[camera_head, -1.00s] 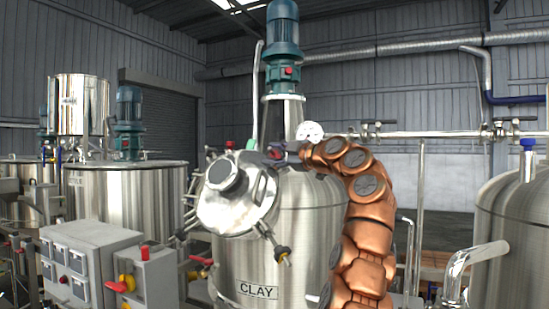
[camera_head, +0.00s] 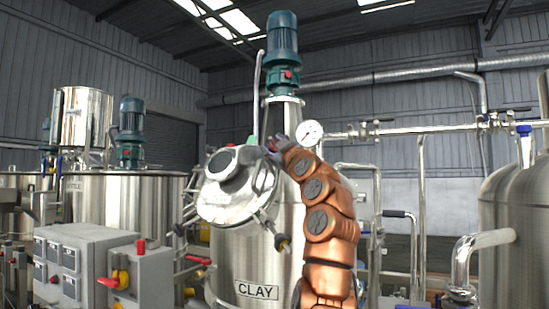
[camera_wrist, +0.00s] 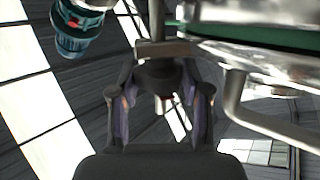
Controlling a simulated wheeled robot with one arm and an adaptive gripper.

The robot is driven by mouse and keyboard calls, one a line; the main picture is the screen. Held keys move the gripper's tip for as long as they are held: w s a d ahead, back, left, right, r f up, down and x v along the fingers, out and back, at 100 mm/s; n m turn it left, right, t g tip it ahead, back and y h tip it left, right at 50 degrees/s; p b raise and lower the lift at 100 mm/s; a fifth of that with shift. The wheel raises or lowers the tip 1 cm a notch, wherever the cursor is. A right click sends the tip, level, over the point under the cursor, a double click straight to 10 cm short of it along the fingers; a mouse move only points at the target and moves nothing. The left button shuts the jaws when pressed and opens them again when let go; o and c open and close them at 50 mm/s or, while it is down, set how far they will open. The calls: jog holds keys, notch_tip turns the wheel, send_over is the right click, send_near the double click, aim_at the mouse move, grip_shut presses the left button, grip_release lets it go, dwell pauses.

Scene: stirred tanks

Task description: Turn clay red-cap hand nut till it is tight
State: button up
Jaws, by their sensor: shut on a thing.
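The clay tank (camera_head: 240,258) is a steel vessel with a CLAY label, and its round hatch lid (camera_head: 226,200) is tilted towards me. My gripper (camera_head: 274,150) is at the upper right edge of this lid. In the wrist view my gripper (camera_wrist: 160,80) has its two fingers on either side of a dark hand nut (camera_wrist: 158,72), shut on it. A small patch of red shows below the nut, between the fingers. A metal rod rises from the nut. In the head view my gripper and arm mostly hide the nut.
A pressure gauge (camera_head: 310,133) stands close right of my gripper. The green motor (camera_head: 283,55) rises above the tank. Another hand nut (camera_head: 283,243) hangs at the lid's lower right. A control box (camera_head: 140,275) stands at front left. In the wrist view a bent pipe (camera_wrist: 240,105) is close on the right.

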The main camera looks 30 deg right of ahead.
jog(key=shift+m+t+h+b, duration=0.3)
jog(key=shift+m+h+b, duration=0.2)
jog(key=shift+m+h, duration=0.15)
jog(key=o, duration=1.2)
jog(key=shift+c, duration=0.2)
jog(key=shift+r, duration=0.1)
jog(key=shift+r+n+y+p, duration=0.15)
jog(key=shift+n+y+p, duration=0.45)
jog(key=shift+p, duration=0.4)
jog(key=n+g+y+p, duration=0.1)
jog(key=n+y+p, duration=0.1)
jog(key=p, duration=0.1)
jog(key=n+g+y+p, duration=0.2)
jog(key=y+p, duration=0.1)
jog(key=p, duration=0.1)
jog(key=shift+r+n+g, duration=0.15)
jog(key=shift+n+g, duration=0.1)
jog(key=shift+g, duration=0.05)
jog(key=n+g+y+p, duration=0.1)
jog(key=p, duration=0.3)
jog(key=shift+n+g+y, duration=0.3)
jog(key=shift+y, duration=0.05)
jog(key=shift+p, duration=0.6)
